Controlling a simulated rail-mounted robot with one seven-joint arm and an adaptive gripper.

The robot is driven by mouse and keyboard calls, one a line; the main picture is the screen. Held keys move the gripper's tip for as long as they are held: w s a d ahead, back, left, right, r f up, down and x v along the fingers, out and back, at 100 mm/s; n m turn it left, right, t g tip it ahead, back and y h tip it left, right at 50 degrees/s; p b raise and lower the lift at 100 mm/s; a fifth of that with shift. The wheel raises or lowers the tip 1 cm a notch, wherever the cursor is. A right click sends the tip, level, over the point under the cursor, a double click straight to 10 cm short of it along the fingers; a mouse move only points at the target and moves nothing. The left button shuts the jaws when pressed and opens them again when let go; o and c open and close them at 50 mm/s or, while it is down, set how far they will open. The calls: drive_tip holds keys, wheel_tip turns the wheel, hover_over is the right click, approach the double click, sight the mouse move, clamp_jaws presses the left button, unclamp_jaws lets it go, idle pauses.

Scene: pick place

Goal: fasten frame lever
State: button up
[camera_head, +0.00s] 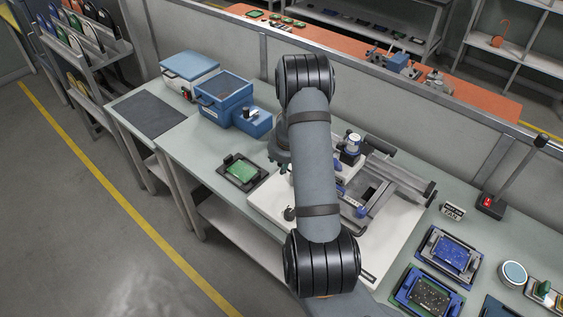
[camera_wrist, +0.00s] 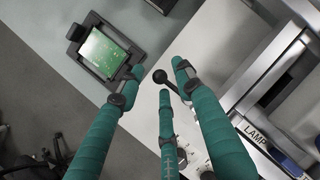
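In the wrist view, a lever with a black ball knob (camera_wrist: 160,76) sits at the edge of the white plate, its thin dark arm running to the lower right. My gripper (camera_wrist: 158,84) has green fingers spread apart; the knob shows between their tips. I cannot tell how far below the tips the knob lies, and no contact is visible. In the head view, my gripper (camera_head: 281,155) is mostly hidden behind my arm. A dark knob (camera_head: 289,213) shows left of the arm. The metal frame (camera_head: 398,176) stands on the white plate (camera_head: 392,232), partly covered by my arm.
A green board in a black holder (camera_head: 240,170) lies left of the plate; it also shows in the wrist view (camera_wrist: 104,54). Blue boxes (camera_head: 222,98) stand at the back left. Board trays (camera_head: 447,255) and a red-switch lamp base (camera_head: 490,204) are at the right.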

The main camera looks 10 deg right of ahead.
drive_tip(key=shift+r, duration=0.1)
drive_tip(key=shift+s+r, duration=0.25)
drive_tip(key=shift+r, duration=0.25)
drive_tip(key=shift+s+a, duration=0.1)
drive_tip(key=shift+s, duration=5.9)
drive_tip(key=shift+w, duration=0.15)
drive_tip(key=shift+w, duration=5.55)
drive_tip(key=shift+s, duration=0.1)
drive_tip(key=shift+s, duration=5.7)
drive_tip(key=shift+w, duration=6)
